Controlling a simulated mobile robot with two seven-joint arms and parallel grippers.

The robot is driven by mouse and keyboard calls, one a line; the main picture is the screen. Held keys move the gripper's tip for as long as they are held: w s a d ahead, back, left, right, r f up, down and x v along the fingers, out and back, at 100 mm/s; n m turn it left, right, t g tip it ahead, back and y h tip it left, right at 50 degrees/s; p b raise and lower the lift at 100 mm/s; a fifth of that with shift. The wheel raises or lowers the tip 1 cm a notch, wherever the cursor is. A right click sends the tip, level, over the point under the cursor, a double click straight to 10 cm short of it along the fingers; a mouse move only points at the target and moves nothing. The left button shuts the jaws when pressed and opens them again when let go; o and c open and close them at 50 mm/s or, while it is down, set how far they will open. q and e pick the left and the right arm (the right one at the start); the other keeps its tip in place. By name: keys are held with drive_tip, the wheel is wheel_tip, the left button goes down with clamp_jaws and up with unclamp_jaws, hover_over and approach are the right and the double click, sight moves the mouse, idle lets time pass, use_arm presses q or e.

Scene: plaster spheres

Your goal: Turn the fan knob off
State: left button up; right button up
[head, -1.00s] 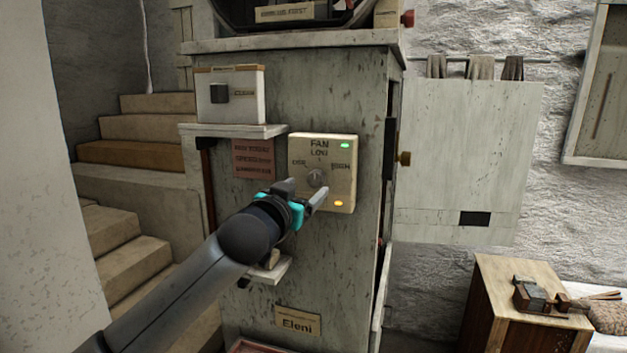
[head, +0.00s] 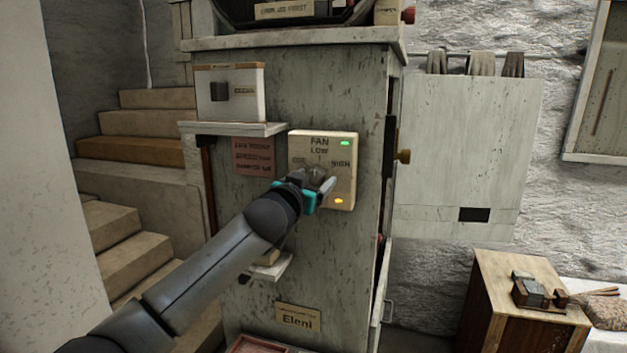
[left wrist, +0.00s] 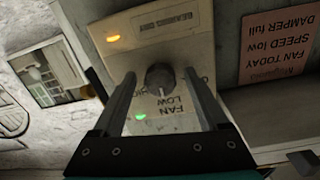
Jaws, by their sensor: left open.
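The cream fan control box (head: 337,152) is on the front of the grey cabinet, marked FAN, LOW and HIGH, with a green and an orange light lit. It shows upside down in the left wrist view (left wrist: 160,48). Its round grey knob (left wrist: 159,76) sits between the two fingers of my left gripper (head: 314,182). In the left wrist view the open fingers (left wrist: 159,82) stand on either side of the knob, with gaps visible. In the head view the gripper covers most of the knob. I cannot tell the knob's setting for certain. My right gripper is not in view.
A reddish notice (head: 253,157) is left of the fan box. Above it, a shelf (head: 232,129) carries a white box with a dark knob (head: 219,91). A small ledge (head: 268,268) is below my arm. Stairs rise at left; a wooden crate (head: 490,300) stands at right.

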use_arm(q)
clamp_jaws()
idle(0.5)
drive_tip(key=shift+n, duration=0.4)
drive_tip(key=shift+d+f+n+p, duration=0.1)
drive_tip(key=shift+n+p, duration=0.2)
drive_tip(key=shift+n, duration=0.7)
drive_tip(key=n+p, duration=0.1)
drive_tip(key=n, duration=0.1)
drive_tip(key=shift+n, duration=0.4)
drive_tip(key=n+p, duration=0.3)
drive_tip(key=n, duration=0.3)
drive_tip(key=shift+n, duration=0.4)
